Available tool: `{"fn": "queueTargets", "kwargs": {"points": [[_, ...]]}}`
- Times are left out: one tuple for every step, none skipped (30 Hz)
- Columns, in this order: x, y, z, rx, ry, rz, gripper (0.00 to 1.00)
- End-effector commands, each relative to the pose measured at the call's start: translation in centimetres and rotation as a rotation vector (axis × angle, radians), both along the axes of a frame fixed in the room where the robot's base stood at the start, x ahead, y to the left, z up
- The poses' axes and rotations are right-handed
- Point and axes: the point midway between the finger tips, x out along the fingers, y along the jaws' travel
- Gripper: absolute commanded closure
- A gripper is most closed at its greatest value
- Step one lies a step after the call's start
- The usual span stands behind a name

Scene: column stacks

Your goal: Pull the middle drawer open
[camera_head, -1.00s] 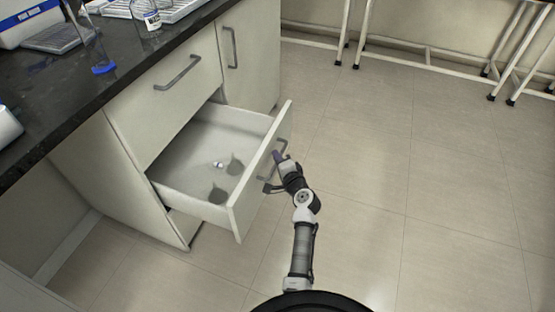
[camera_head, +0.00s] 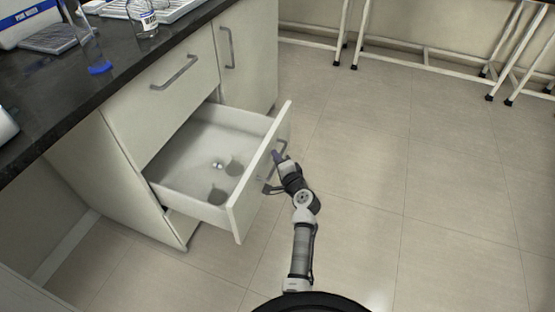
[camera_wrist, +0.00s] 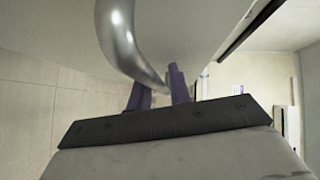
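The middle drawer (camera_head: 238,203) is pulled well out of the white cabinet below a closed upper drawer (camera_head: 160,105). Its white interior shows, with a few small items inside. A grey bar handle (camera_head: 268,188) is on its front; the handle's curved metal bar also fills the upper part of the wrist view (camera_wrist: 118,38). My gripper (camera_head: 279,158) is at this handle, outside the drawer front. In the wrist view, its two purple fingers (camera_wrist: 158,88) stand on either side of the bar, which runs between them. The exact contact is partly hidden.
The dark worktop (camera_head: 120,62) above carries glassware and a rack. A closed door (camera_head: 250,50) is beside the drawers. White table legs (camera_head: 355,40) stand at the back. The tiled floor (camera_head: 400,180) on the right is clear.

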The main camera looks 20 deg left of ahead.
Motion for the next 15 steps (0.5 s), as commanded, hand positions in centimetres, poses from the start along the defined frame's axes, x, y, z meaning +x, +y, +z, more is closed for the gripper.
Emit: {"fn": "queueTargets", "kwargs": {"points": [[-0.1, -0.1, 0.0, 0.0, 0.0, 0.0, 0.8], [-0.2, -0.3, 0.1, -0.001, 0.001, -0.001, 0.8], [-0.4, -0.5, 0.1, -0.001, 0.001, -0.001, 0.8], [-0.7, -0.7, 0.2, -0.001, 0.001, -0.001, 0.8], [-1.0, -1.0, 0.2, -0.001, 0.001, -0.002, 0.8], [-1.5, -1.5, 0.3, -0.001, 0.001, -0.002, 0.8], [-1.9, -1.9, 0.4, -0.001, 0.001, -0.003, 0.8], [-2.4, -2.3, 0.6, -0.001, 0.001, -0.003, 0.8], [-3.0, -2.9, 0.6, -0.001, 0.001, -0.003, 0.8], [-3.6, -3.4, 0.7, -0.002, 0.002, -0.002, 0.8], [-4.1, -3.9, 0.9, -0.002, 0.002, -0.003, 0.8], [-4.8, -4.5, 0.9, -0.001, 0.002, -0.004, 0.8], [-5.3, -5.0, 1.0, 0.0, 0.002, -0.003, 0.8], [-5.9, -5.4, 1.1, -0.001, 0.002, -0.003, 0.8], [-6.5, -6.0, 1.2, -0.001, 0.002, -0.004, 0.8]]}}
